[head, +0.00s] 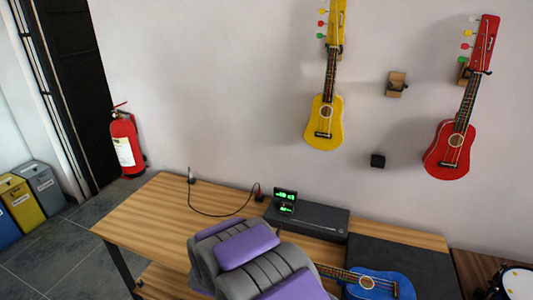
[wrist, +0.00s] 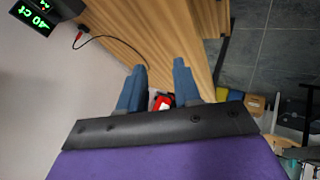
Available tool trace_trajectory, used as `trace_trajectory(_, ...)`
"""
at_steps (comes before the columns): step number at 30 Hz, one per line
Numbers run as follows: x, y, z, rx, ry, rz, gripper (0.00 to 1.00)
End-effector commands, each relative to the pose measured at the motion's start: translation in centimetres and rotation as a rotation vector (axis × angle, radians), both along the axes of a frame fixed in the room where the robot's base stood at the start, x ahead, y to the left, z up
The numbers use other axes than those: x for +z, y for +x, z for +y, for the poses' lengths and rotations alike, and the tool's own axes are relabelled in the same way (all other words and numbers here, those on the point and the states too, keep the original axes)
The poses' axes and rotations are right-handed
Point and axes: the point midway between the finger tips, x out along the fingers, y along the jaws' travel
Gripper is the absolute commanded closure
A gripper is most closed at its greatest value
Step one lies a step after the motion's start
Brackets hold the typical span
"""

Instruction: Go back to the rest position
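My gripper (wrist: 159,66) shows in the wrist view with its two blue-grey fingers spread apart and nothing between them. It is above the wooden table (wrist: 110,18), near the table's edge. In the head view my purple and grey arm covers the front middle of the table (head: 150,215), and the fingers are hidden there. A blue ukulele (head: 372,283) lies at the right of the table, its neck partly behind my arm. A yellow ukulele (head: 325,122) and a red ukulele (head: 450,148) hang on the wall.
A black box (head: 322,218) and a device with green digits (head: 285,197) stand at the table's back, with a cable (head: 205,213) to their left. A dark panel (head: 400,262) lies at the right. An extinguisher (head: 125,142) and bins (head: 38,182) are left. The table's left end is clear.

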Motion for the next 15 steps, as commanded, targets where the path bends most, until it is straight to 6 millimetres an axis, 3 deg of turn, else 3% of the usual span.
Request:
trace_trajectory(1,1.6,-0.3,-0.7,-0.016,0.047,0.032,0.67)
trace_trajectory(8,6.9,-3.9,-3.8,-0.087,0.212,0.214,0.67)
trace_trajectory(15,11.5,-9.7,-8.9,-0.198,0.297,0.404,0.67)
